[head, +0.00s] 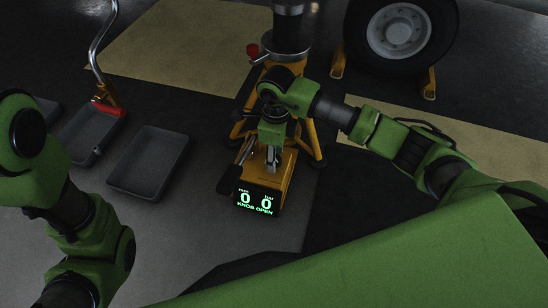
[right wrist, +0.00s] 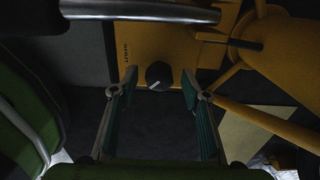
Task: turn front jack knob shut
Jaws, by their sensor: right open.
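The yellow jack (head: 289,183) stands on the dark floor in the middle of the head view. Its display (head: 257,202) reads "0 0" and "KNOB OPEN". My right gripper (head: 271,160) reaches down over the jack body in the head view. In the right wrist view, the black round knob (right wrist: 159,75) with a light pointer mark sits on the yellow jack body. The open fingers of my right gripper (right wrist: 158,92) lie on either side of the knob in the picture, apart from it. The knob is hidden in the head view. My left arm shows at the left, but its gripper is not visible.
A wheel (head: 400,32) is at the back right.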

